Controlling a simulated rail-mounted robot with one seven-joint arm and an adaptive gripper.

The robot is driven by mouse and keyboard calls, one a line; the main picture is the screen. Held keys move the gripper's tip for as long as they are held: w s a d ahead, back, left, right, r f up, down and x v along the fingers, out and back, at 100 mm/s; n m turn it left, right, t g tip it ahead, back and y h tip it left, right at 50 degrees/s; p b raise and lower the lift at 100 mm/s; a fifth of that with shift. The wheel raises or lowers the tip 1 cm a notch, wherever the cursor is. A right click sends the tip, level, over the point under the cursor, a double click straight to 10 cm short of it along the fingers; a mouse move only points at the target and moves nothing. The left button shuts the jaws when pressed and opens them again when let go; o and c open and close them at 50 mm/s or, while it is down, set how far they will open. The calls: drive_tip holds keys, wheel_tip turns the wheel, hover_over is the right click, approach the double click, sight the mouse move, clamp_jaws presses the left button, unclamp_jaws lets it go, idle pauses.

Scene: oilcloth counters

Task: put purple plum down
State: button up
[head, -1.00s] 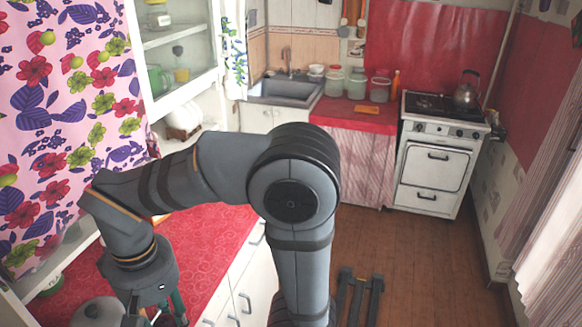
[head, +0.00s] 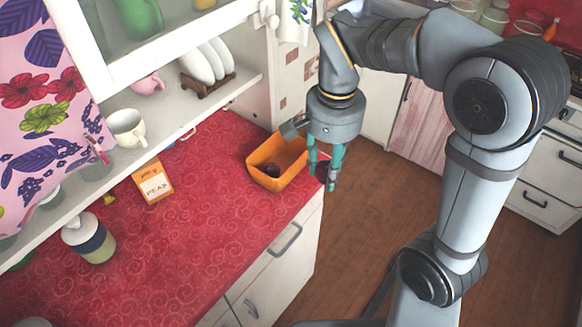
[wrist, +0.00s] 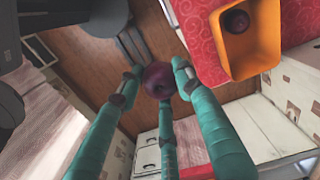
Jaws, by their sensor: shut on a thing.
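A purple plum (wrist: 158,80) is held between the teal fingertips of my gripper (wrist: 158,84) in the wrist view. In the head view my gripper (head: 327,170) points down just right of the orange bin, by the counter's corner, and the held plum is hard to make out. Another dark plum (head: 271,170) lies inside the orange bin (head: 293,177). That plum (wrist: 237,21) and the bin (wrist: 254,60) also show in the wrist view, up and to the right of the held plum. Brown floor shows beneath the held plum.
The red counter (head: 200,215) has clear room left of the bin. An orange box marked PEAS (head: 154,184) and a lidded jar (head: 90,240) stand on it. A white shelf (head: 190,112) with a cup (head: 128,127) and plates (head: 208,62) overhangs its back.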

drive_tip(key=w+a+f+m+b, duration=0.2)
drive_tip(key=a+f+m, duration=0.2)
drive_tip(key=a, duration=0.6)
drive_tip(key=w+a+f+m+b, duration=0.2)
drive_tip(key=a+f+m, duration=0.15)
drive_tip(key=a, duration=0.55)
drive_tip(key=p, duration=0.7)
hover_over(287, 162)
drive_tip(key=shift+d+f+m, duration=0.1)
drive_tip(key=shift+f+m, duration=0.25)
drive_tip(key=shift+f, duration=0.15)
drive_tip(key=shift+f+p, duration=0.7)
drive_tip(key=shift+f, duration=2.25)
drive_tip(key=shift+f, duration=0.2)
drive_tip(key=o, duration=0.9)
drive_tip(key=shift+c, duration=0.2)
drive_tip(key=shift+r, duration=0.15)
